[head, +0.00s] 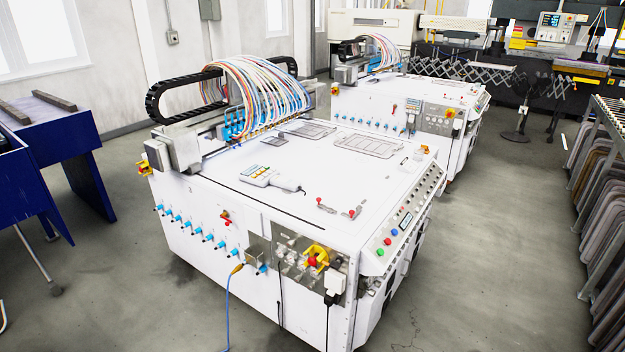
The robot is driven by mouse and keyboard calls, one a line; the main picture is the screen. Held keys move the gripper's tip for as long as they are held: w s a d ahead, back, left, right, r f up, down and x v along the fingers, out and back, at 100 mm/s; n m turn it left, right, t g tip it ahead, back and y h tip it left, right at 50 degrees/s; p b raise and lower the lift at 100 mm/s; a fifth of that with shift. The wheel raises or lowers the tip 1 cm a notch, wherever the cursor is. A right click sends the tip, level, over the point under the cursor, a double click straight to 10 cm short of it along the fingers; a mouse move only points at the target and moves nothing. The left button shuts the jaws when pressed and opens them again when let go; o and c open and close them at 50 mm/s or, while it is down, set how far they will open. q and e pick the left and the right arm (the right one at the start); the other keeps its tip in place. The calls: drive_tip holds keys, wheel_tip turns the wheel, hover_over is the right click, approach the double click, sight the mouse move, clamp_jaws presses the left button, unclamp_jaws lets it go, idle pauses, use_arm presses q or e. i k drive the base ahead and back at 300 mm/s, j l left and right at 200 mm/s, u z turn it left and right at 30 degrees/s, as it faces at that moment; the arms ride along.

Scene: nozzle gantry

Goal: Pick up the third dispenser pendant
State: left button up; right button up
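A pale handheld pendant (258,177) with a row of yellow, green and red marks lies flat on the white top of the near machine (240,205), left of its middle. A grey end with a short dark tip points to the right from it. I see no other pendant like it, and no number on it that I can read. Neither of my grippers is in view, and nothing touches the pendant.
A gantry (178,147) with coloured hoses (262,95) spans the machine's far left side. Small red-tipped fittings (338,208) lie right of the pendant. A button panel (405,225) lines the right edge. A blue table (60,140) stands left. Floor is clear in front right.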

sight(275, 178)
drive_tip(key=i+l+u, duration=0.15)
drive_tip(key=i+u, duration=0.25)
drive_tip(key=i, duration=0.3)
drive_tip(key=i+j, duration=0.3)
